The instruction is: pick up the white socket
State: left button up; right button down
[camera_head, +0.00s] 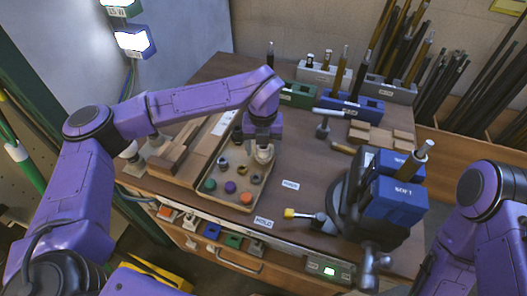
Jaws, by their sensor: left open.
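A whitish socket (264,154) stands in the back right part of a shallow wooden tray (247,204) on the bench. My left gripper (263,146) points down directly above it, with open jaws at the socket's top. The gripper partly hides the socket, and I cannot tell whether the fingers touch it. My right arm shows at the right edge, but its gripper is out of the frame.
The tray also holds several dark sockets and green, purple and orange caps (246,198). A vise with blue "SOFT" jaws (398,193) stands to the right. A hammer (323,130) and tool blocks (351,106) lie behind. Bench room (300,165) right of the tray is clear.

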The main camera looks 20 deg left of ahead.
pick_arm(q)
jog(key=c, duration=1.1)
